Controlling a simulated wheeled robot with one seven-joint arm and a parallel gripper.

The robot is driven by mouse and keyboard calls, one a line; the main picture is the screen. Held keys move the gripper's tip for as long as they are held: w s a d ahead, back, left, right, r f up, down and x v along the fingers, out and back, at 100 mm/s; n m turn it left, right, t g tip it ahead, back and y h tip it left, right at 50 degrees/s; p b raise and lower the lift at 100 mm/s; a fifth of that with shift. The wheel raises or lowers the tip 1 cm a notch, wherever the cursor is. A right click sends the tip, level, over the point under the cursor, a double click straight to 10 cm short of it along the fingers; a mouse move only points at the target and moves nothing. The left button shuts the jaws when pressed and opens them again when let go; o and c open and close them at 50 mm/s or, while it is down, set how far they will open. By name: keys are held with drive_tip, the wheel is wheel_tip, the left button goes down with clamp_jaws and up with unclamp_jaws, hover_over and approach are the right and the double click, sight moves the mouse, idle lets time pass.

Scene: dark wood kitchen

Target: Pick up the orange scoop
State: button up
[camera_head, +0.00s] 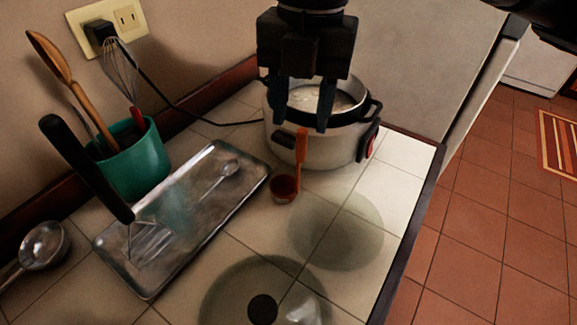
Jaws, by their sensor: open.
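The orange scoop (285,188) is on the tiled counter in front of the rice cooker. Its round cup is at the near end, and its handle (301,148) points up the picture toward the cooker. I cannot tell whether the handle rests against the cooker. My gripper (301,122) points down above and in front of the cooker, its two dark fingers apart. The tip of the scoop's handle shows near the fingertips, between them in the picture. I cannot tell whether they touch it. The jaws hold nothing that I can see.
The white rice cooker (345,147) stands directly behind the scoop, open. A metal tray (190,245) with utensils lies left, beside a green utensil holder (140,170). A glass lid (225,295) lies in front. A black cord runs to the wall outlet. The counter's edge is on the right.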

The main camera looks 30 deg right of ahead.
sight(302, 130)
drive_tip(key=shift+w+d+f+h, duration=0.1)
drive_tip(key=shift+w+d+h, duration=0.2)
drive_tip(key=shift+d, duration=0.55)
wheel_tip(302, 130, down, 2)
drive_tip(key=shift+f+m, duration=0.2)
drive_tip(key=shift+m, duration=0.1)
drive_tip(key=shift+w+a+f+p, duration=0.15)
drive_tip(key=shift+f+p, duration=0.25)
drive_tip(key=shift+f, duration=0.9)
drive_tip(key=shift+w+a+f+p, duration=0.1)
drive_tip(key=shift+a+f+p, duration=0.2)
drive_tip(key=shift+f, duration=0.95)
drive_tip(key=shift+s+d, duration=0.1)
clamp_jaws()
